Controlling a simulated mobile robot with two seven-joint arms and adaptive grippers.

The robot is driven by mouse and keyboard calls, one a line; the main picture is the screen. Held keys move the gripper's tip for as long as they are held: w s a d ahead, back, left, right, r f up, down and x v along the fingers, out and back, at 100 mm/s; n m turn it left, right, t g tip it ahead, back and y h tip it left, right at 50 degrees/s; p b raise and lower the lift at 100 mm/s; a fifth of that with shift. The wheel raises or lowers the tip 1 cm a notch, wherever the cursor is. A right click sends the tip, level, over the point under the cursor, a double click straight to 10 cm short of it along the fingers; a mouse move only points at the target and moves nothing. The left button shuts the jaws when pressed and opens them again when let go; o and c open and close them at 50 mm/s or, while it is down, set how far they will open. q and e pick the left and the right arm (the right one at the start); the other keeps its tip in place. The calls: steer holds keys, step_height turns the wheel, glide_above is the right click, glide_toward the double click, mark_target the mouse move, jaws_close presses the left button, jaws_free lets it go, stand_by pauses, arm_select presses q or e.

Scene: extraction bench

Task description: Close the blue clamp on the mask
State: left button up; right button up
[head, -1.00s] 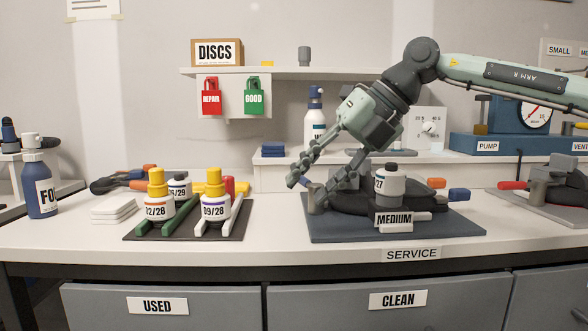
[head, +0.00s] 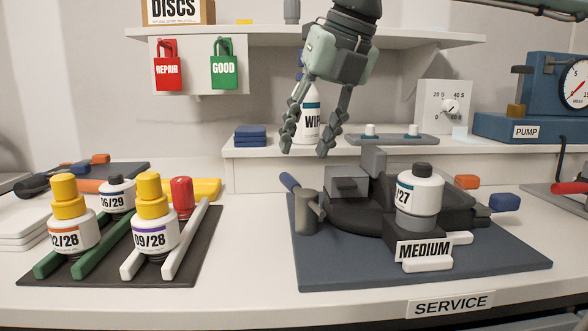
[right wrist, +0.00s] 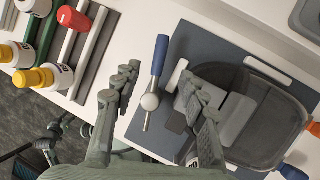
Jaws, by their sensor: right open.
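The clamp's blue handle (head: 290,181) sticks up and back to the left from a grey post (head: 306,213) at the left side of the slate board. The dark grey mask (head: 355,215) lies to the right of the post and bears a white canister (head: 419,194). The handle points away from the mask. My right gripper (head: 309,140) is open and empty, raised above the clamp and apart from it. In the right wrist view the blue handle (right wrist: 159,55) shows between the spread fingers (right wrist: 157,98). My left gripper is out of view.
A dark tray (head: 112,271) with yellow-capped bottles stands at the left. The slate board (head: 490,258) has a MEDIUM label (head: 424,249) in front. A raised shelf (head: 260,150) with a spray bottle (head: 311,120) is behind. Bare bench lies between tray and board.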

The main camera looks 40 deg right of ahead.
mark_target(293, 177)
steer(key=x, duration=0.6)
steer(key=shift+w+f, duration=0.15)
steer(key=shift+f, duration=0.25)
jaws_close()
